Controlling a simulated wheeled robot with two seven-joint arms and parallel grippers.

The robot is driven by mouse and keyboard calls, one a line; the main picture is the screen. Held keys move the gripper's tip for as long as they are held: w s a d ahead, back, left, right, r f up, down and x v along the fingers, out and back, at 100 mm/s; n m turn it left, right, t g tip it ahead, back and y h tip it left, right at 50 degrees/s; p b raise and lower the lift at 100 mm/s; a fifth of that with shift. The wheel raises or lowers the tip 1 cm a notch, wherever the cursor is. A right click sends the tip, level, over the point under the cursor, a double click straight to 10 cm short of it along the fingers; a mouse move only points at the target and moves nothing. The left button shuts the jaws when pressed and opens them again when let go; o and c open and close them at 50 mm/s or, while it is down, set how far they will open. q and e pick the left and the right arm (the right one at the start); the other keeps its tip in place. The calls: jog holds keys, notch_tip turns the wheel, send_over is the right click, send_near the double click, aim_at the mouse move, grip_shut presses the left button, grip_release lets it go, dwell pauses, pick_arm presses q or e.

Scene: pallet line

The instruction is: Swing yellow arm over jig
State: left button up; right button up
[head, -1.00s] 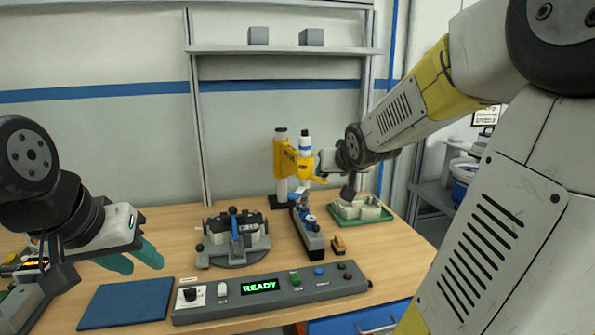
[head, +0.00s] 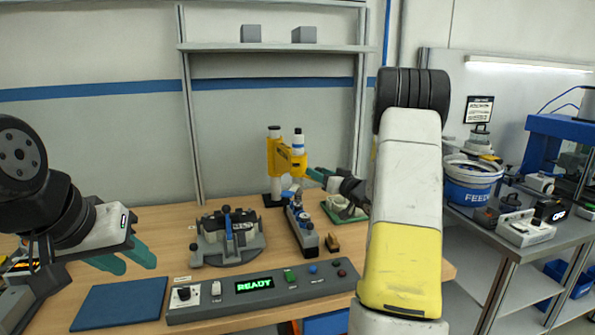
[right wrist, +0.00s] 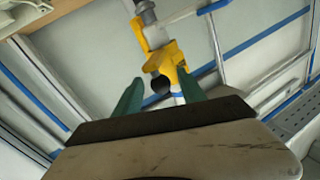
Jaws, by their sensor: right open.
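The yellow arm (head: 288,160) sits on an upright post at the back of the bench, with a second white, blue-banded post beside it. My right gripper (head: 315,174) is just right of the yellow arm's end. In the right wrist view its teal fingers (right wrist: 160,88) are apart, with the yellow arm (right wrist: 158,50) showing between and beyond them; I cannot tell whether they touch it. A narrow dark jig with blue parts (head: 301,228) stands in front of the post. My left gripper (head: 125,261) is open and empty above the bench's left side.
A round clamp fixture (head: 228,243) stands left of the narrow jig. A control panel reading READY (head: 215,306) and a blue mat (head: 120,303) lie in front. A green tray (head: 336,213) is partly hidden by my right arm. A small orange-brown block (head: 333,242) lies nearby.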

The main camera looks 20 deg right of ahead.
aim_at(295, 169)
jog(key=shift+x, duration=2)
grip_shut()
